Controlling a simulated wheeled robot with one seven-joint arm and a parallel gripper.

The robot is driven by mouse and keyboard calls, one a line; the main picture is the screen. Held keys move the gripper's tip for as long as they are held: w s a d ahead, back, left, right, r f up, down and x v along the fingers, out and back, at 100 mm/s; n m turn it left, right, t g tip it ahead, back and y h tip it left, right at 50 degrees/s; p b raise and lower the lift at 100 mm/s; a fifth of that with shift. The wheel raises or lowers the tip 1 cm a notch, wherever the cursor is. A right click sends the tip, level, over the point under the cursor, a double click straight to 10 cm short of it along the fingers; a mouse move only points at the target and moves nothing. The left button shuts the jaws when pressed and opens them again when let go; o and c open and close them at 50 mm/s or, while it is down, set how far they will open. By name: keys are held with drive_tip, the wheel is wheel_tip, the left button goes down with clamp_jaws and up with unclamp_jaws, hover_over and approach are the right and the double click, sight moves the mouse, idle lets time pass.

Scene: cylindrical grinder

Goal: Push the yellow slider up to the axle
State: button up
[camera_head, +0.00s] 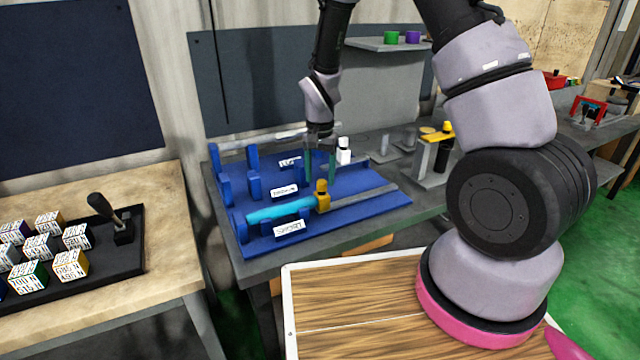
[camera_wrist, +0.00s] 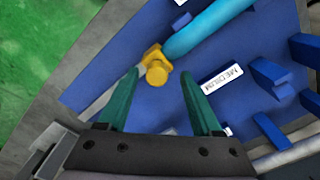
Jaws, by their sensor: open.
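The yellow slider (camera_head: 322,196) sits on a grey rail on the blue fixture board, at the right end of the cyan axle (camera_head: 280,210). They look touching or nearly so. In the wrist view the slider (camera_wrist: 156,66) is ahead of the fingertips and the cyan axle (camera_wrist: 207,29) runs from it to the upper right. My gripper (camera_head: 320,165) is above the board, behind the slider in the head view. Its green fingers are apart with nothing between them; the gripper also shows in the wrist view (camera_wrist: 160,88).
The blue board (camera_head: 375,205) has several upright blue brackets and white labels. A white-topped piece (camera_head: 344,152) stands behind my gripper. A yellow-topped stand (camera_head: 437,150) is to the right. A black tray (camera_head: 125,262) with several cubes lies on the left bench.

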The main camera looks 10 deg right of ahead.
wheel_tip(320, 180, up, 8)
drive_tip(key=shift+f, duration=0.25)
drive_tip(key=shift+r, duration=0.1)
drive_tip(key=s+d+r+t+y, duration=0.1)
drive_tip(key=s+d+r+t, duration=0.2)
drive_tip(key=r, duration=0.7)
drive_tip(key=s+d+r+y, duration=0.1)
drive_tip(key=s+d+r, duration=0.35)
drive_tip(key=r, duration=0.45)
drive_tip(key=s+d+r+n+t, duration=0.1)
drive_tip(key=s+d+r+t, duration=0.3)
drive_tip(key=s+r, duration=0.5)
drive_tip(key=s+d, duration=0.1)
drive_tip(key=s, duration=0.2)
drive_tip(key=shift+s+d+r, duration=0.25)
